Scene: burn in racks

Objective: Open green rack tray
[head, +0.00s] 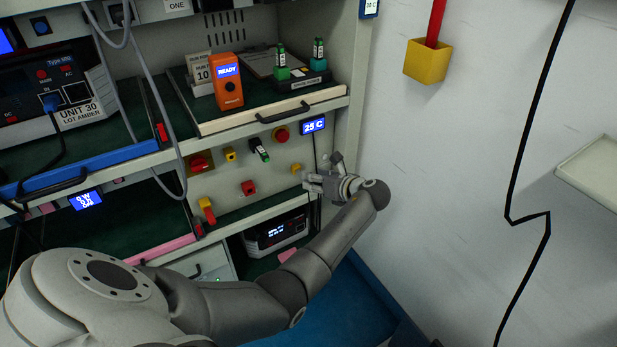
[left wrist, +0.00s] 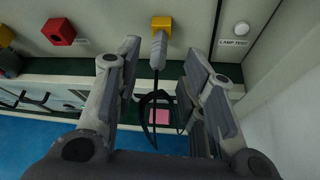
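No tray with a green front edge shows clearly; several rack trays have dark green surfaces. The upper right tray (head: 215,127) has a cream front edge and a dark handle (head: 284,112), and looks shut. My left gripper (head: 322,176) is at the right end of the rack, below that tray, in front of the control panel. In the left wrist view my left gripper (left wrist: 164,60) has its two fingers apart, with nothing held. A yellow socket (left wrist: 161,23) with a grey plug and dark cable shows beyond and between the fingers. My right gripper is not in view.
A blue-edged tray (head: 110,158) at left holds a power unit (head: 58,92). A pink-edged tray (head: 165,249) lies lower left. An orange meter (head: 228,82) stands on the cream-edged tray. A grey cable (head: 166,130) hangs before the rack. A white wall (head: 460,150) is at right.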

